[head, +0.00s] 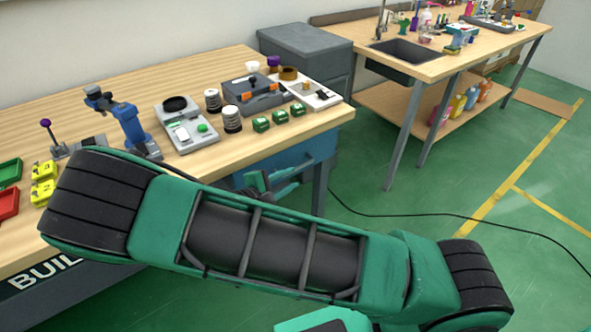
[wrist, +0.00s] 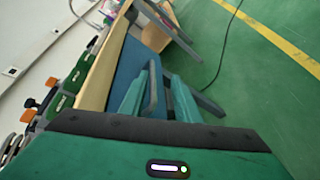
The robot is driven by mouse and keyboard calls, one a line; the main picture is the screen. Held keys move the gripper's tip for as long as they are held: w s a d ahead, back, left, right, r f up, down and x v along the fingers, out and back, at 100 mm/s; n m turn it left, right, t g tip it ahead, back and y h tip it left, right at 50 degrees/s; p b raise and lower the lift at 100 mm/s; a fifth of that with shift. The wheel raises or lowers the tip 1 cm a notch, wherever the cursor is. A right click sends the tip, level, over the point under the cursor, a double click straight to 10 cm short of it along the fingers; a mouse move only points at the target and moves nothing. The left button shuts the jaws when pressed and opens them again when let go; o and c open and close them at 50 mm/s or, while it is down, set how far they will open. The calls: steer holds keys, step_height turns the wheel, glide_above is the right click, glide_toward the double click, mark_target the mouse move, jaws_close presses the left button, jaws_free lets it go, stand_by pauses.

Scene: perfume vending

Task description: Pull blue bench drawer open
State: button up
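The blue bench drawer (head: 302,160) is under the right end of the wooden workbench, partly hidden by my arm in the head view. Its blue front also shows in the wrist view (wrist: 128,68). A dark grey bar handle (wrist: 152,88) stands out from it. My gripper (head: 276,180) is at the drawer front. In the wrist view its two teal fingers (wrist: 157,82) are apart, with the handle appearing between them. I cannot tell whether they touch it. The drawer looks close to flush under the bench top; any small gap is hidden.
The workbench top (head: 225,62) holds tools, spools, small green boxes and a blue-grey toolbox (head: 252,92). A grey cabinet (head: 306,50) stands behind it. A second table with a sink (head: 405,50) is at the right. The green floor is open there, crossed by a black cable (head: 440,215).

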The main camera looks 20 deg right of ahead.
mark_target(298, 167)
steer(key=shift+n+t, duration=0.7)
steer(key=shift+n, duration=0.1)
steer(key=w+d+f, duration=0.1)
steer(key=w+d, duration=0.1)
steer(key=w+d+f, duration=0.1)
steer(key=w, duration=0.1)
steer(key=w+d+f, duration=0.1)
steer(key=w+d, duration=0.1)
steer(key=w, duration=0.1)
steer(key=shift+d, duration=0.3)
